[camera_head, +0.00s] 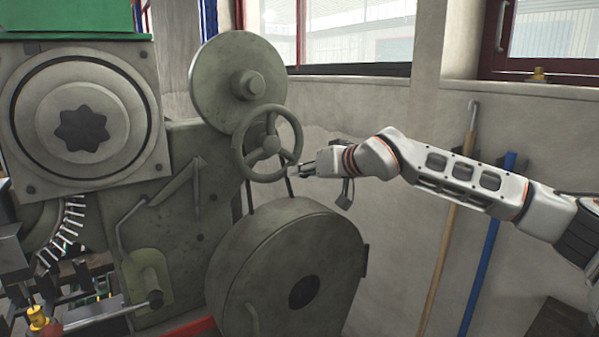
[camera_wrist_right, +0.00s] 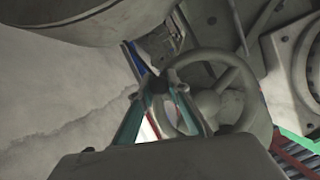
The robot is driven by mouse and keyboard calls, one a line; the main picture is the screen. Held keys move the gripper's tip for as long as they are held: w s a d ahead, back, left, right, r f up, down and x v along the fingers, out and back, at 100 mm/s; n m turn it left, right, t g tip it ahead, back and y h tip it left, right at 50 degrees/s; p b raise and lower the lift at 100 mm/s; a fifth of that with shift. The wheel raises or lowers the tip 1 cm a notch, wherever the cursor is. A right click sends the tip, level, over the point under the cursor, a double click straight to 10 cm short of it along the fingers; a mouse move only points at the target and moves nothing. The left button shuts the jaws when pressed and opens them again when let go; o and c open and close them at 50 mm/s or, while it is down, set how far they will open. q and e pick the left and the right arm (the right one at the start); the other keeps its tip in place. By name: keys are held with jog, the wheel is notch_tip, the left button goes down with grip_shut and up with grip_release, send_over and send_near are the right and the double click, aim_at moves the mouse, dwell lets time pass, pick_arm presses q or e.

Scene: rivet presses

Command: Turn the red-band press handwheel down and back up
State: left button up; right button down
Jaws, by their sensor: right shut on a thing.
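The grey three-spoke handwheel (camera_head: 271,145) stands on the right side of the large grey-green press (camera_head: 165,185). My right gripper (camera_head: 291,171) comes in from the right and is shut on the handwheel rim at its lower right. In the right wrist view the handwheel (camera_wrist_right: 209,102) shows behind the fingers, and the right gripper (camera_wrist_right: 160,84) meets the left part of the rim. The exact contact is partly hidden by the fingers. I see no clear red band on the press body; a red strip (camera_head: 188,329) runs at its base. My left gripper is not in view.
A round flywheel disc (camera_head: 238,84) sits just above the handwheel, and a big drum housing (camera_head: 285,265) bulges below it. A tan pole (camera_head: 447,240) and a blue pole (camera_head: 488,240) lean on the back wall.

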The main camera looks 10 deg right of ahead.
jog(key=shift+d, duration=0.2)
jog(key=c, duration=1.9)
grip_release()
jog(key=shift+r, duration=0.1)
jog(key=v, duration=1.2)
